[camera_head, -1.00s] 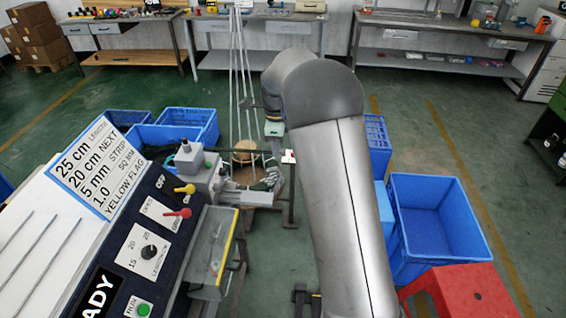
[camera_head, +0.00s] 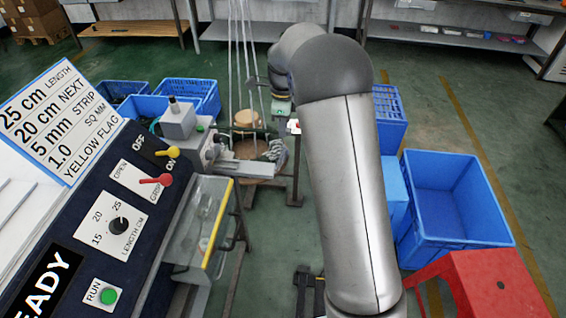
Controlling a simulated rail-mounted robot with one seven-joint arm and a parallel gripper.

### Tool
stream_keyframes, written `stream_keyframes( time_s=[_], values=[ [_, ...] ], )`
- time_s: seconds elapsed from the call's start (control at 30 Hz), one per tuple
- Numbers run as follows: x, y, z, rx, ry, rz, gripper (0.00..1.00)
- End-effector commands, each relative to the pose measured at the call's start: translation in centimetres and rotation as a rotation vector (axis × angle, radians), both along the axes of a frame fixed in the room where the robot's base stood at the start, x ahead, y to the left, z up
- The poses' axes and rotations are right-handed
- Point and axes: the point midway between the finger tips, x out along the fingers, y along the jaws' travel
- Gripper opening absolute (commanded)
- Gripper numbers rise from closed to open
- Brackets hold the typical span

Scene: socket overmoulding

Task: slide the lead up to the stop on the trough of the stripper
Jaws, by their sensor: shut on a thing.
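The stripper (camera_head: 181,121) is a grey machine left of centre, beyond the dark control panel. Its pale trough (camera_head: 248,168) runs out to the right from its head. My gripper (camera_head: 281,106) shows only in small part below my wrist, above and right of the trough. It is shut, but its fingertips are not clear at this distance. The lead in it is too thin to make out, and I cannot tell how it lies to the trough. The stop cannot be made out either.
The control panel (camera_head: 112,225) with its knob and levers fills the lower left. A clear-sided box (camera_head: 205,225) hangs beside it. Blue crates (camera_head: 446,200) stand right and back left. A red stool (camera_head: 480,285) is lower right. Pale strands (camera_head: 237,50) hang behind the trough.

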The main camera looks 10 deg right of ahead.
Motion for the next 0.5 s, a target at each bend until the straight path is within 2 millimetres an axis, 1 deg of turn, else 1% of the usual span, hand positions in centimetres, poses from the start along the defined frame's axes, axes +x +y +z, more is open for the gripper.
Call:
stream_keyframes(
  time_s=[0.03, 0.1, 0.2, 0.33, 0.5],
  values=[
    [0.0, 0.0, -3.6, 0.0, 0.0, 0.0, 0.0],
    [0.0, 0.0, -5.4, 0.0, 0.0, 0.0, 0.0],
    [0.0, 0.0, -7.4, 0.0, 0.0, 0.0, 0.0],
    [0.0, 0.0, -8.9, 0.0, -0.001, 0.0, 0.0],
    [0.0, 0.0, -9.4, 0.0, -0.001, 0.0, 0.0]
  ],
)
